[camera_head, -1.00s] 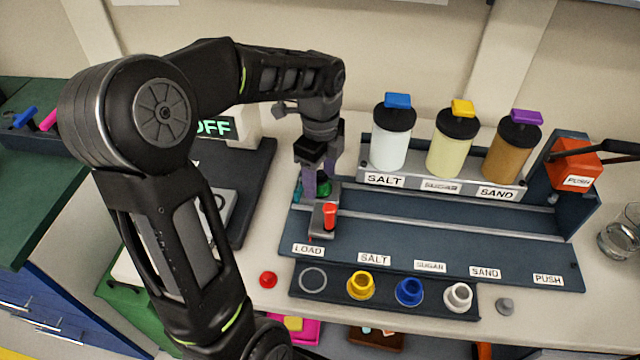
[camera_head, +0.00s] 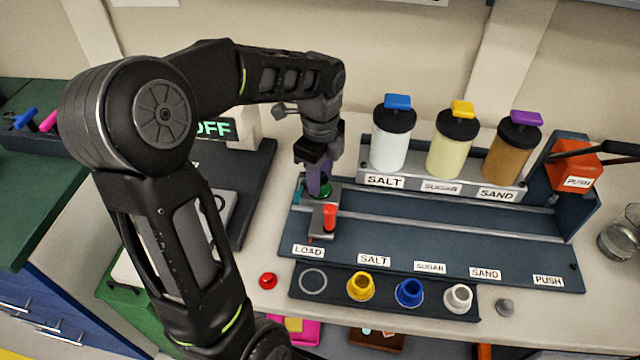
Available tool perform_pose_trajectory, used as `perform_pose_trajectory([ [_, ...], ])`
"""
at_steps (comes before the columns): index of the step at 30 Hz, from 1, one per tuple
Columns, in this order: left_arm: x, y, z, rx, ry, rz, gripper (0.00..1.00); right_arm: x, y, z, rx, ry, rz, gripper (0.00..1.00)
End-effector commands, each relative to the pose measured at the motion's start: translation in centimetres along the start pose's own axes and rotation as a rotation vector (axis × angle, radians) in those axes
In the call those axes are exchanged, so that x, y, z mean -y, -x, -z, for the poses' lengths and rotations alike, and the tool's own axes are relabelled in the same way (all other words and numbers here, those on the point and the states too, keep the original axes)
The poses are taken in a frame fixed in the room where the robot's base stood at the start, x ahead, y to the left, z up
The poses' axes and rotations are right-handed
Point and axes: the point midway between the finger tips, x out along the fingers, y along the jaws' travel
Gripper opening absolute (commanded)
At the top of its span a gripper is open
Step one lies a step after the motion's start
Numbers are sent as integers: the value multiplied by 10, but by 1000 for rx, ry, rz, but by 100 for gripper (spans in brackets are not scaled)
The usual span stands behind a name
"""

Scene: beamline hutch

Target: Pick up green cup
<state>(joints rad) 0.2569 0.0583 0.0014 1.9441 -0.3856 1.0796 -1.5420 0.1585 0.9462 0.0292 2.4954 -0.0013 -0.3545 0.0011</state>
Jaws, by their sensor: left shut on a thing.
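The green cup (camera_head: 325,190) is at the left end of the dark blue rail station, just behind the red peg (camera_head: 329,216) on its grey block. Only part of the cup shows, because my left gripper (camera_head: 319,183) covers much of it. My left gripper points down from above and is shut on the cup. Whether the cup is clear of the surface below cannot be told. My right gripper is not clearly in view.
Salt (camera_head: 391,140), sugar (camera_head: 452,145) and sand (camera_head: 511,150) dispensers stand right of the gripper. Yellow (camera_head: 361,287), blue (camera_head: 409,293) and white (camera_head: 458,298) cups sit in the front rack (camera_head: 385,305), beside an empty ring. A glass beaker (camera_head: 620,236) stands far right.

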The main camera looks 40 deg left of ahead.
Motion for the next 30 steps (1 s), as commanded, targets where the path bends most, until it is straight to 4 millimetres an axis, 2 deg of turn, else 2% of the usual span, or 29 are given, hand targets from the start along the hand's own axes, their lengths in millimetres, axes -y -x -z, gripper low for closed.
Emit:
perform_pose_trajectory([
  [5,0,2,0,0,0,1,0,0,0,0,0,0,0,38],
  [8,1,11,0,1,0,4,0,0,-1,0,0,0,0,38],
  [22,1,91,0,0,0,4,0,-1,-4,0,0,0,0,38],
  [30,0,101,0,0,0,1,0,-1,-4,0,0,0,0,38],
])
